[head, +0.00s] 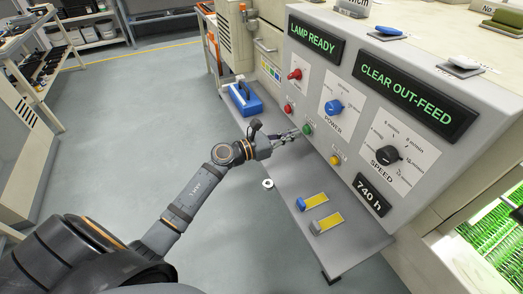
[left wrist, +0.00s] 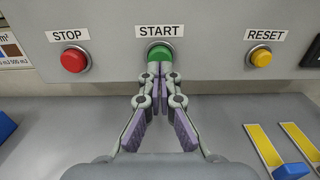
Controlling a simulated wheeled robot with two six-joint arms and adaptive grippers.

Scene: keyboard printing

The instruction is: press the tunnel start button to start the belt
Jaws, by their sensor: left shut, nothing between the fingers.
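The green START button (left wrist: 160,53) sits on the grey panel between the red STOP button (left wrist: 73,60) and the yellow RESET button (left wrist: 261,58). In the head view the green button (head: 308,129) is on the lower part of the panel face. My left gripper (head: 298,132) reaches in from the left, shut and empty. In the left wrist view its closed fingertips (left wrist: 159,69) overlap the lower part of the green button; whether they touch or press it I cannot tell. My right gripper is in neither view.
Signs read LAMP READY (head: 315,39) and CLEAR OUT-FEED (head: 415,95). A blue POWER knob (head: 333,107) and black SPEED knob (head: 387,155) sit above the buttons. A blue case (head: 244,99) and two small sliders on yellow strips (head: 314,201) lie on the shelf below.

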